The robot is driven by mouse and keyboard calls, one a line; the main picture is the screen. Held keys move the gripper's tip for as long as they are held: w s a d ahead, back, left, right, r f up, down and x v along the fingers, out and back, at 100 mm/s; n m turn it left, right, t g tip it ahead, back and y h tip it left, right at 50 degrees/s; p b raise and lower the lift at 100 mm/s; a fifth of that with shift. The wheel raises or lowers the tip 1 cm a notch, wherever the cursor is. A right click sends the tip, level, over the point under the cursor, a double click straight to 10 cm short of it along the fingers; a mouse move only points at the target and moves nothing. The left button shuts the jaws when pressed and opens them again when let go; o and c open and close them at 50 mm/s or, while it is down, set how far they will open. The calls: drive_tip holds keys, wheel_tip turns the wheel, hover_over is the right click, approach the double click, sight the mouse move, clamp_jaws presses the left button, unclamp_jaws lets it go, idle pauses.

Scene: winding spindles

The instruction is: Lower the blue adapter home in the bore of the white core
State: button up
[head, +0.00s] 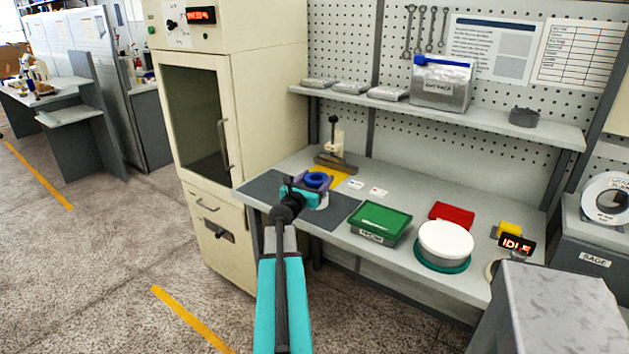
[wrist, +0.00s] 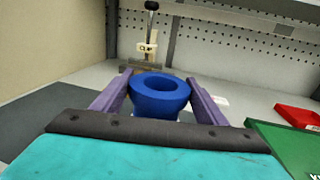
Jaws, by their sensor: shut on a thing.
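The blue adapter (head: 316,180) is a ring with a flange and a central hole. It sits between the purple fingers of my gripper (wrist: 159,80), which is shut on it, one finger on each side. In the wrist view the adapter (wrist: 158,104) looks upright, hole facing up. A small pale part, seemingly the white core (head: 323,202), shows just under the gripper at the dark mat. The adapter and gripper hide most of it and its bore. I cannot tell how far the adapter is inside it.
To the right are a green box (head: 381,221), a red tray (head: 452,215) and a white disc (head: 446,239) on a green base. A cream cabinet (head: 250,100) borders the bench's left. The dark mat (head: 262,187) is clear left of my gripper.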

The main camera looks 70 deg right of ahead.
drive_tip(key=shift+f+b, duration=1.65)
drive_tip(key=shift+f, duration=0.55)
drive_tip(key=shift+f, duration=0.1)
drive_tip(key=o, duration=1.1)
drive_tip(key=shift+o, duration=0.2)
drive_tip(key=shift+a, duration=0.1)
